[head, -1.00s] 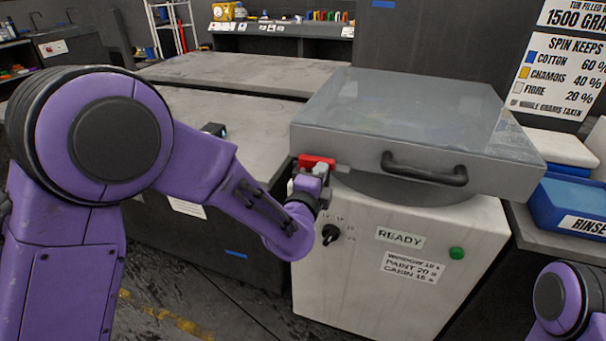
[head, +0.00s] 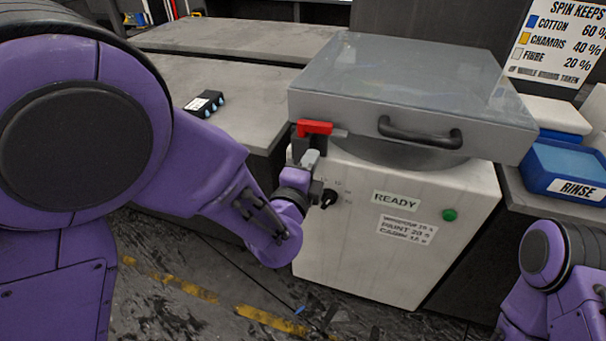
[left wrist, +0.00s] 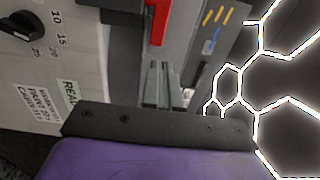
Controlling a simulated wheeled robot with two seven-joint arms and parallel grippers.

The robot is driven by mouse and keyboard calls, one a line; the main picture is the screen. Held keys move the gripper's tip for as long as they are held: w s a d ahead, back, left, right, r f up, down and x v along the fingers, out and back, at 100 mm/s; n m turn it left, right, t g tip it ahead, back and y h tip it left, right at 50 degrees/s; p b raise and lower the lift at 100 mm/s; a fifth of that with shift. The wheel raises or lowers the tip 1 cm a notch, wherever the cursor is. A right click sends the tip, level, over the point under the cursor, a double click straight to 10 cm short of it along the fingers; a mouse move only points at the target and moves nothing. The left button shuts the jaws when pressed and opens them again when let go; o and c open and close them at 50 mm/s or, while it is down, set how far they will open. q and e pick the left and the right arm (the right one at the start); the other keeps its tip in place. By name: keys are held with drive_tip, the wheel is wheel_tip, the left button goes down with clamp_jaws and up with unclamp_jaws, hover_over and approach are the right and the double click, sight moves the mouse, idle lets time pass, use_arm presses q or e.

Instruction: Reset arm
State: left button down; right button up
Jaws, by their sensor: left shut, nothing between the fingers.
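My left gripper (head: 308,156) is just below the red latch (head: 315,128) at the lid's front left corner. Its fingers (left wrist: 163,80) are together and empty in the left wrist view, and the red latch (left wrist: 158,20) is beyond them, apart from the tips. The white spinner machine (head: 385,255) has its grey, clear-topped lid (head: 400,80) down. The lid has a black handle (head: 420,132). Part of my right arm shows at the lower right; its gripper is out of view.
The machine front has a black dial (head: 329,198), a READY label (head: 395,201) and a green button (head: 449,215). A small black device (head: 205,103) lies on the left bench (head: 235,85). A blue RINSE tub (head: 565,170) stands at right.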

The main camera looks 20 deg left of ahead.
use_arm(q)
drive_tip(key=s+a+f+n+g+y+p, duration=0.1)
drive_tip(key=s+a+f+n+g, duration=0.35)
drive_tip(key=f+n, duration=0.6)
drive_tip(key=s+a+f+n+g+y+p, duration=0.1)
drive_tip(key=s+a+f+n+g+y, duration=0.25)
drive_tip(key=f+n, duration=0.7)
drive_tip(key=s+a+f+n+g, duration=0.2)
drive_tip(key=s+a+f, duration=0.3)
drive_tip(key=s, duration=0.6)
drive_tip(key=s+a+f+n+g+p, duration=0.1)
drive_tip(key=s+a+f+g, duration=0.3)
drive_tip(key=s+f, duration=0.4)
drive_tip(key=s+a+n, duration=0.1)
drive_tip(key=s, duration=0.3)
drive_tip(key=shift+f+g, duration=0.25)
drive_tip(key=shift+g, duration=0.15)
drive_tip(key=shift+p, duration=0.3)
